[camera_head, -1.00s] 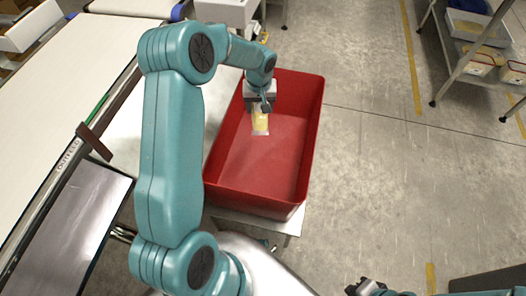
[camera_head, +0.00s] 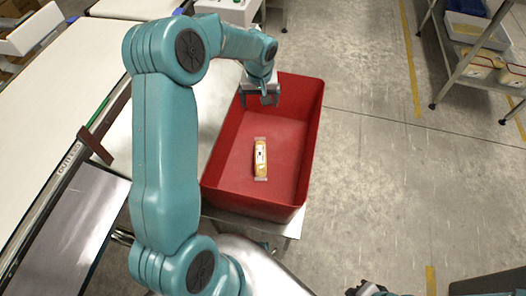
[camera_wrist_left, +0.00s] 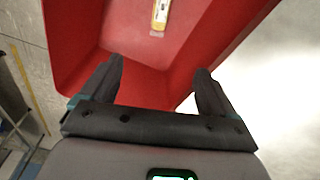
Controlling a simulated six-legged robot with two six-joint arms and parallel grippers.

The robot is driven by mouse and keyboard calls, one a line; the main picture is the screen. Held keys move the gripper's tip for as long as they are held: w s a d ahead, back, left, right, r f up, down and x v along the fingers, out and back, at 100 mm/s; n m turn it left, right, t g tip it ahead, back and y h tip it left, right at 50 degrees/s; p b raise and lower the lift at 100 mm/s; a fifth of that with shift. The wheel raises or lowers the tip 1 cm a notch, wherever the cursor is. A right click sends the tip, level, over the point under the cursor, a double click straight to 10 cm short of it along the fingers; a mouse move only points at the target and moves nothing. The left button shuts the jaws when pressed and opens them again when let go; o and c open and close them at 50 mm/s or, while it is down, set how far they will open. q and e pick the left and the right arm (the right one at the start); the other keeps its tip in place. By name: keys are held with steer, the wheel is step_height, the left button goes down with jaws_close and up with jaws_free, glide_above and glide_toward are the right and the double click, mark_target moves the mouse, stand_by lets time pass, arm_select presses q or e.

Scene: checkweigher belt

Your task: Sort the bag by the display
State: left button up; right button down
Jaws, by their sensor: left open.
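A yellow bag (camera_head: 260,160) with clear ends and a pale label lies on the floor of the red bin (camera_head: 310,140), near its middle. My left gripper (camera_head: 260,101) is open and empty over the bin's far end, apart from the bag. In the left wrist view the spread fingers (camera_wrist_left: 158,88) frame the red wall, and the bag (camera_wrist_left: 161,14) shows at the top edge, beyond the fingertips. My right gripper (camera_head: 368,289) shows only in part at the bottom edge; its jaws are unclear. The display cannot be made out.
A white conveyor belt (camera_head: 60,90) with a dark metal edge runs along the left. A steel shelf rack (camera_head: 475,60) with trays stands at the upper right. The concrete floor right of the bin is clear.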

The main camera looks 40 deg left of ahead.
arm_select(q)
step_height(320, 180, up, 11)
steer(key=s+p, duration=0.1)
steer(key=shift+d, duration=0.45)
steer(key=shift+f, duration=0.15)
